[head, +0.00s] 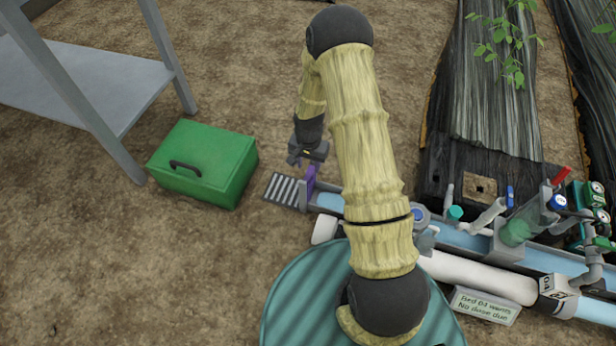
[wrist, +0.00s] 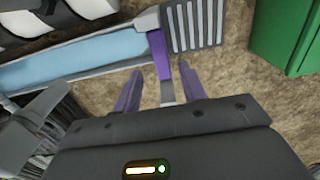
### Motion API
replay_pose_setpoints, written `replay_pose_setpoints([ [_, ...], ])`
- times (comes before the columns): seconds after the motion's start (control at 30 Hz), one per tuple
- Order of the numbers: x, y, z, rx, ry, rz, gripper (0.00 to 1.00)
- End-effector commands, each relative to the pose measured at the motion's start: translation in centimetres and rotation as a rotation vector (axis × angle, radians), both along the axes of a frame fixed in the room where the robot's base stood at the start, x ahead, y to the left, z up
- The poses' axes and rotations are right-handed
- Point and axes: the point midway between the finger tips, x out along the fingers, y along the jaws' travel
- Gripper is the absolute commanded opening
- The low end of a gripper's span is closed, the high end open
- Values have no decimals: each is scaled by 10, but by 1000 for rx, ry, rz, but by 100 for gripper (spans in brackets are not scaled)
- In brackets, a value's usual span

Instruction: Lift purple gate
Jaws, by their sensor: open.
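The purple gate (head: 310,178) stands upright across the end of a water channel (head: 329,201), beside a slotted grate. In the wrist view the gate (wrist: 157,55) is a narrow purple strip, with a grey tab (wrist: 167,88) at its near end. My gripper (head: 308,157) is just above the gate. In the wrist view my gripper (wrist: 160,69) is open, with one finger on each side of the grey tab. Gaps show on both sides, so the fingers look apart from it. The gate's lower part is hidden in the channel.
The slotted grate (head: 282,188) lies at the channel's left end. A green box (head: 203,163) sits on the soil to the left, near a grey table (head: 100,90). White pipe (head: 478,277), valves and a small sign (head: 485,305) stand to the right. Bare soil lies in front.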

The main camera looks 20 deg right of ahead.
Motion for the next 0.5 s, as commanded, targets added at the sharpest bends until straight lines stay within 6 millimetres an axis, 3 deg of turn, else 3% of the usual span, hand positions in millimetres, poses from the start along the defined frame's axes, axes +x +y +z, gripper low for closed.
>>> replay_pose_setpoints([
  [0.03,0,0,-14,0,1,1,42],
  [0.2,0,0,-39,1,1,0,42],
  [0.5,1,1,-52,0,-1,2,42],
])
